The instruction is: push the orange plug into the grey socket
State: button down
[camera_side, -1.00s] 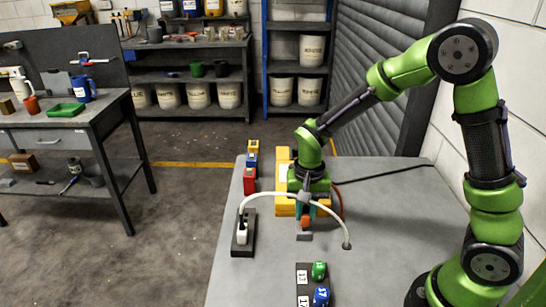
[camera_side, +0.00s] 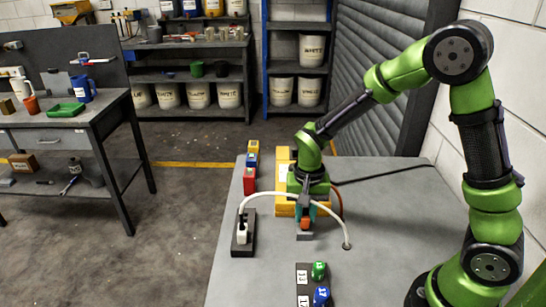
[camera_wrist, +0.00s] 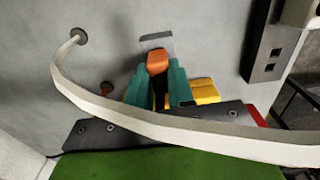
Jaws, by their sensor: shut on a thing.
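The orange plug (camera_side: 305,224) is held between the teal fingers of my gripper (camera_side: 304,228). In the wrist view the plug (camera_wrist: 157,60) shows between the fingertips of my gripper (camera_wrist: 157,80), its end poking out past them. The grey socket (camera_side: 304,237) is a small grey block on the table, right below and in front of the plug. In the wrist view only an edge of the socket (camera_wrist: 156,38) shows beyond the plug. I cannot tell whether the plug has entered the socket, since the contact is hidden.
A white cable (camera_side: 270,196) arches close past my gripper, from a white plug (camera_side: 242,231) in a dark block (camera_side: 243,247) to the table. Yellow blocks (camera_side: 284,185) stand behind. A green and a blue piece (camera_side: 321,295) lie in front. Free table lies to the right.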

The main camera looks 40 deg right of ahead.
jog(key=shift+f, duration=0.4)
jog(key=c, duration=0.6)
grip_release()
jog(key=shift+r, duration=3.5)
jog(key=shift+f+n, duration=0.1)
jog(key=shift+n, duration=0.2)
jog(key=s+r+n+t, duration=0.1)
jog(key=s+r+t, duration=0.1)
jog(key=s+r, duration=0.2)
jog(key=s+r+n+t+y, duration=0.1)
jog(key=s+r+n+t, duration=0.1)
jog(key=s+r, duration=0.2)
jog(key=s+r+n+t+y, duration=0.1)
jog(key=s+r+t, duration=0.2)
jog(key=r, duration=0.3)
jog(key=shift+s+a, duration=0.25)
jog(key=shift+s, duration=0.5)
